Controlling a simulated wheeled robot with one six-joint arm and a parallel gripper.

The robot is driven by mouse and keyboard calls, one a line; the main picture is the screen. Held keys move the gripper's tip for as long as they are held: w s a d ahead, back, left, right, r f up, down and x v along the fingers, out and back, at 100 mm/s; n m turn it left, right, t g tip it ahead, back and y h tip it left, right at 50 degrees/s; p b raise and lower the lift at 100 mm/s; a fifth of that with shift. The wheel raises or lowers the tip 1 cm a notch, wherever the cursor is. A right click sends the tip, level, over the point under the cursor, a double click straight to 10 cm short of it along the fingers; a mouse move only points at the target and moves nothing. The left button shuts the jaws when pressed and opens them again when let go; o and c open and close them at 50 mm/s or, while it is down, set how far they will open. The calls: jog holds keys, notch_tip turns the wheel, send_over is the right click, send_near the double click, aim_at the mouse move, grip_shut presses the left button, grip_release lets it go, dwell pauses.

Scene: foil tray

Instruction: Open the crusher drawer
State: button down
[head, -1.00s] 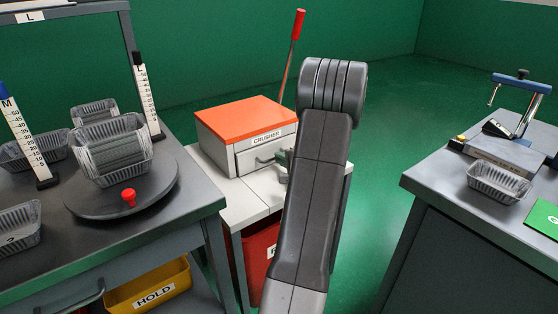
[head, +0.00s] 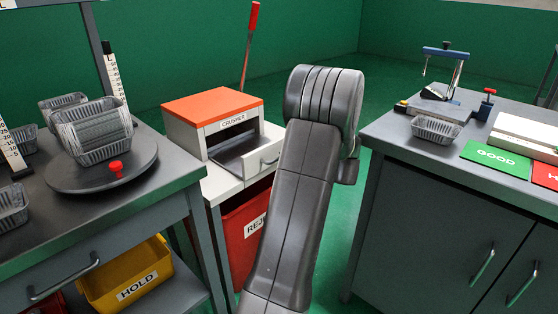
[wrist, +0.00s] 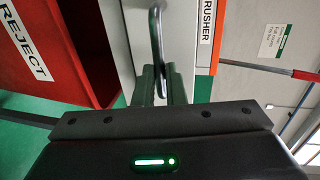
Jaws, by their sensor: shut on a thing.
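The crusher (head: 213,112) is a white box with an orange lid, on a white stand in the middle of the head view. Its drawer (head: 258,150) is pulled out, toward the right in that view, and the dark inside shows with nothing in the part I can see. In the wrist view my gripper (wrist: 158,88) is shut on the drawer handle (wrist: 156,25), a grey metal bar. In the head view my arm hides the gripper.
A red REJECT bin (head: 243,235) stands under the crusher. A left bench holds a turntable (head: 65,182) with foil trays. A right bench carries a blue clamp fixture (head: 440,85), a foil tray (head: 436,130) and a green GOOD mat (head: 495,158). Green floor shows between.

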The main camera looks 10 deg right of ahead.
jog(key=c, duration=1.5)
grip_release()
jog(key=p+v, duration=0.2)
jog(key=v, duration=1.1)
jog(key=shift+s+d+r, duration=0.1)
jog(key=shift+s+d, duration=0.15)
jog(key=shift+s, duration=0.05)
jog(key=b+x, duration=0.1)
jog(key=x, duration=1.4)
jog(key=shift+r+b, duration=0.1)
jog(key=shift+b, duration=0.3)
